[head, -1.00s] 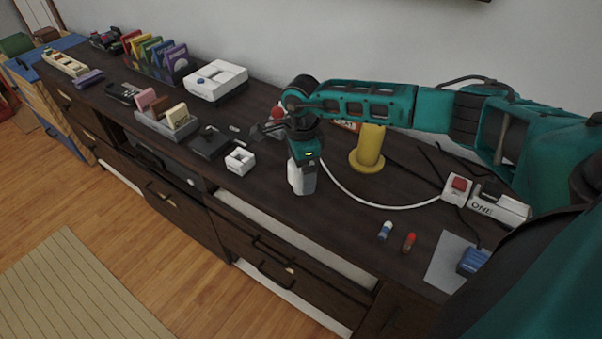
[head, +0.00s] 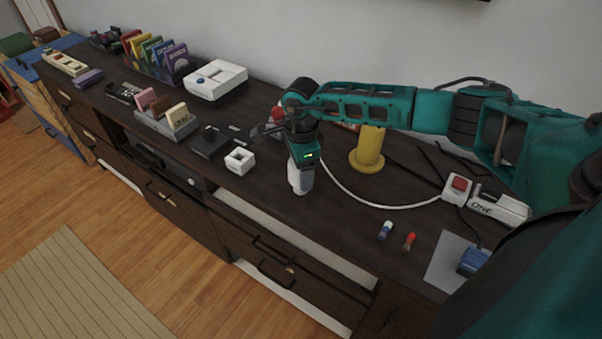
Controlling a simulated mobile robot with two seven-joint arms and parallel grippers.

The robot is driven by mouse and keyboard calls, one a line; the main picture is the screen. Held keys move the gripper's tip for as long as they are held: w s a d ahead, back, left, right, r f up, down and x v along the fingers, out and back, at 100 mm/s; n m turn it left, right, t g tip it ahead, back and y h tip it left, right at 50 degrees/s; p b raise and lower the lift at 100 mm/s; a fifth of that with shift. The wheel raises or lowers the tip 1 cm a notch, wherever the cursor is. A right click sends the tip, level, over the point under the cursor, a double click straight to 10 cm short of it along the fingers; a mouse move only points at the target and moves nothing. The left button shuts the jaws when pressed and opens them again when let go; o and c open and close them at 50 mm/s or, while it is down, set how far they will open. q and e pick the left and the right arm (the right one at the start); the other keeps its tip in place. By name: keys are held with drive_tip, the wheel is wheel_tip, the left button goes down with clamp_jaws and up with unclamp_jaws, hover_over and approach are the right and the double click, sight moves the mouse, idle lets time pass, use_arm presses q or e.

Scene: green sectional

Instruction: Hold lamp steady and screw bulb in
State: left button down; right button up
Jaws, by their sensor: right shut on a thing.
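My right gripper (head: 300,185) points down over the middle of the dark cabinet top, near its front edge. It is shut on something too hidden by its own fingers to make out. A yellow post with a round flared base (head: 369,150) stands just behind and to the right of it; I cannot tell whether it is part of the lamp. A white cord (head: 372,203) curves from near the gripper to a white power strip. No bulb can be clearly made out. My left gripper is not in view.
The power strip (head: 500,208) with a red switch lies at the right. Two small capsule-like items (head: 385,230) lie near the front edge.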

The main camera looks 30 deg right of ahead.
drive_tip(key=shift+r, duration=0.15)
drive_tip(key=shift+c, duration=0.2)
wheel_tip(320, 180, up, 20)
drive_tip(key=shift+p, duration=0.35)
drive_tip(key=s+a+f+n, duration=0.2)
drive_tip(key=a+n, duration=0.3)
drive_tip(key=n, duration=0.5)
drive_tip(key=s+a+f+n, duration=0.2)
drive_tip(key=s+a+n, duration=0.2)
drive_tip(key=n, duration=0.7)
drive_tip(key=shift+s+a+f, duration=0.3)
drive_tip(key=shift+s+a, duration=0.1)
drive_tip(key=shift+a, duration=0.6)
